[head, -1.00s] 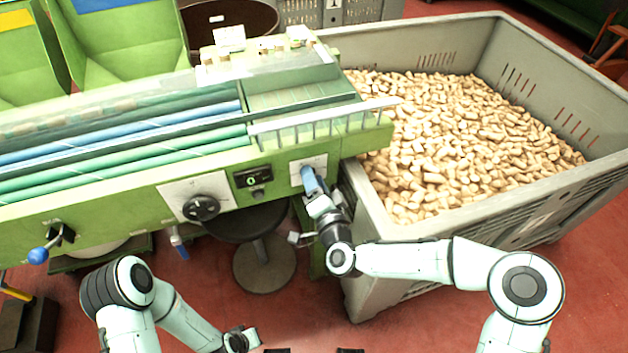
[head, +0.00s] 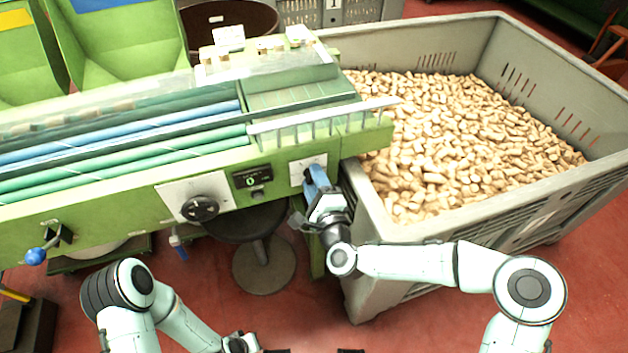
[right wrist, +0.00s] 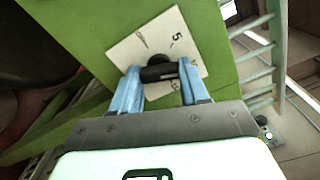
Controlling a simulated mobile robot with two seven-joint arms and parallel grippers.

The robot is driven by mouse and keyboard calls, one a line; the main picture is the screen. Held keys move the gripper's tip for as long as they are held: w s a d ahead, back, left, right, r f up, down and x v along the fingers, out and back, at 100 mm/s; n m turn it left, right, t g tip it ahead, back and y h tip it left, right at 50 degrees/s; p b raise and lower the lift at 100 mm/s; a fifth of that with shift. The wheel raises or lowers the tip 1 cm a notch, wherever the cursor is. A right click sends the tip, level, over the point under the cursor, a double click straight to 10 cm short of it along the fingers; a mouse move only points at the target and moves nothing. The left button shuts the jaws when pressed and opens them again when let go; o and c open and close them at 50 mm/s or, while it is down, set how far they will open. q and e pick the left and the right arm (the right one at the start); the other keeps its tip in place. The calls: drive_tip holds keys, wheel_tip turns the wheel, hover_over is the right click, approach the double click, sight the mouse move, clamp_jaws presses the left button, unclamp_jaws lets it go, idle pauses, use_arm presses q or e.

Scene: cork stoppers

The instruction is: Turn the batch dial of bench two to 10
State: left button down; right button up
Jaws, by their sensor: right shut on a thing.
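The batch dial (right wrist: 160,71) is a black knob with a bar grip on a white scale plate (right wrist: 140,42). A "5" is legible on the plate; other marks are too small or covered to read. In the head view the plate (head: 296,172) shows at the right end of the green bench front, the knob hidden by my gripper. My right gripper (right wrist: 160,76) is shut on the knob's bar, one blue finger at each end. It also shows in the head view (head: 314,176). My left gripper (head: 240,343) is low at the bottom edge, apart from the bench.
A larger black knob (head: 200,208) and a small display (head: 251,180) reading 0 sit further left on the bench front. A grey crate of corks (head: 360,215) stands close right of my right gripper. A stool (head: 263,264) stands below the bench.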

use_arm(q)
drive_tip(key=shift+w, duration=0.1)
use_arm(e)
drive_tip(key=shift+a+m, duration=0.1)
drive_tip(key=shift+m, duration=0.7)
drive_tip(key=o, duration=1.1)
drive_tip(key=shift+c, duration=0.2)
use_arm(q)
drive_tip(key=shift+g, duration=0.3)
drive_tip(key=s+d+r+p, duration=0.2)
drive_tip(key=r, duration=0.1)
drive_tip(key=shift+s, duration=0.15)
use_arm(e)
drive_tip(key=v, duration=1.3)
drive_tip(key=shift+s, duration=0.2)
